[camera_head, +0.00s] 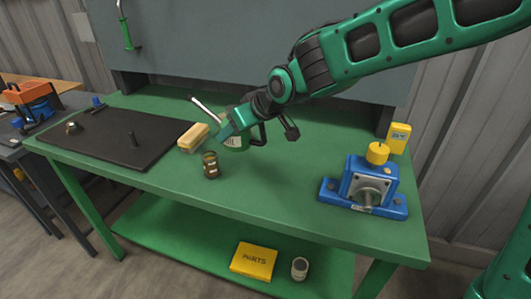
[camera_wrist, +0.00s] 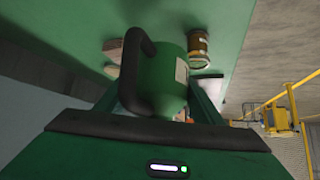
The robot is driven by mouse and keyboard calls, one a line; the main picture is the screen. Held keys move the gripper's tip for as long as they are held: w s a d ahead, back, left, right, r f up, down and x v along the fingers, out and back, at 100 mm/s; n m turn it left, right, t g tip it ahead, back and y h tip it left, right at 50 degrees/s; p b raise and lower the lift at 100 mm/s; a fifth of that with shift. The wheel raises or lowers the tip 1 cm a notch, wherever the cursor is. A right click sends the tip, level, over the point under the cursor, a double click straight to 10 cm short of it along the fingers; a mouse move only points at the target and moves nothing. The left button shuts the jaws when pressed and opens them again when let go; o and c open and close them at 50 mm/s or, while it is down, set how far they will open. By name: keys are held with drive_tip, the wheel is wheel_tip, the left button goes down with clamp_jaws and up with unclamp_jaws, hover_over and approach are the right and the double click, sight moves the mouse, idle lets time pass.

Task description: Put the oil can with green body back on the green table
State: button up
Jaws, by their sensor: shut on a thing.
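The oil can (camera_head: 236,143) has a green body, a light label, a dark handle and a thin pale spout pointing up and left. My gripper (camera_head: 229,131) is shut on its body, over the middle-left of the green table (camera_head: 270,190). In the wrist view the can (camera_wrist: 163,82) fills the space between the fingers, its black handle facing the camera. I cannot tell whether its base touches the table, and my gripper hides part of it in the head view.
A wooden brush (camera_head: 193,137) and a dark amber jar (camera_head: 210,165) stand close to the can. A black mat (camera_head: 105,138) with small parts lies at the left. A blue pump-like unit (camera_head: 368,185) and a yellow box (camera_head: 398,137) stand at the right. The table's front middle is clear.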

drive_tip(key=w+d+f, duration=0.1)
drive_tip(key=d, duration=0.1)
drive_tip(key=w+d+f, duration=0.1)
drive_tip(key=d+f, duration=0.1)
drive_tip(key=d, duration=0.1)
drive_tip(key=w+d+f, duration=0.1)
drive_tip(key=d+f, duration=0.1)
drive_tip(key=shift+w+d+f, duration=0.15)
drive_tip(key=shift+d, duration=0.25)
drive_tip(key=shift+f, duration=1.95)
drive_tip(key=o, duration=1.6)
drive_tip(key=shift+f, duration=0.1)
drive_tip(key=shift+o, duration=0.2)
drive_tip(key=shift+s+d+r, duration=0.2)
drive_tip(key=shift+s+r, duration=0.05)
drive_tip(key=shift+r, duration=0.15)
drive_tip(key=v, duration=1.1)
drive_tip(key=shift+s, duration=0.1)
